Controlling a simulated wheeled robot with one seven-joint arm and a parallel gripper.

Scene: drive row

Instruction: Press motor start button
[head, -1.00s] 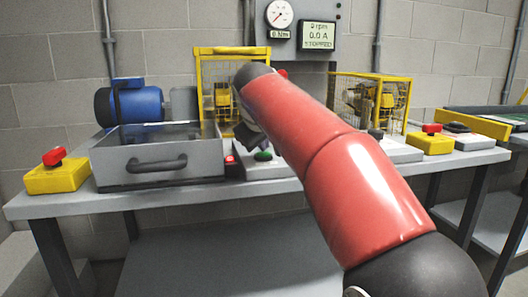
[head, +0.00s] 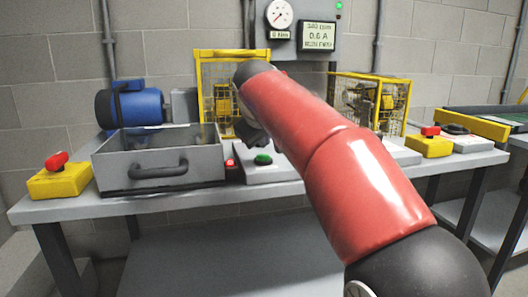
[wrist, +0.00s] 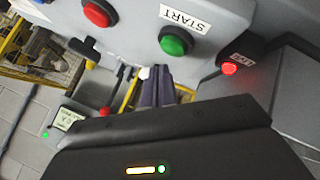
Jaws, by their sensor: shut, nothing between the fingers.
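The green start button (head: 263,159) sits on a grey sloped box on the bench. It also shows in the wrist view (wrist: 174,41), beside a START label (wrist: 184,19). My gripper (wrist: 158,72) is shut and empty. In the wrist view its fingertips appear just short of the green button, with a gap between them in the picture. In the head view my red arm hides most of the gripper. The display (head: 317,36) shows non-zero readings, though its small text is blurred. A green lamp (head: 338,5) is lit above it.
A red button (wrist: 97,12) sits near the green one. A lit red lamp (wrist: 229,68) is on the other side. A grey drawer box with a handle (head: 158,171), a yellow emergency stop box (head: 60,181) and a blue motor (head: 130,106) stand at the left. Yellow cages (head: 384,88) stand behind.

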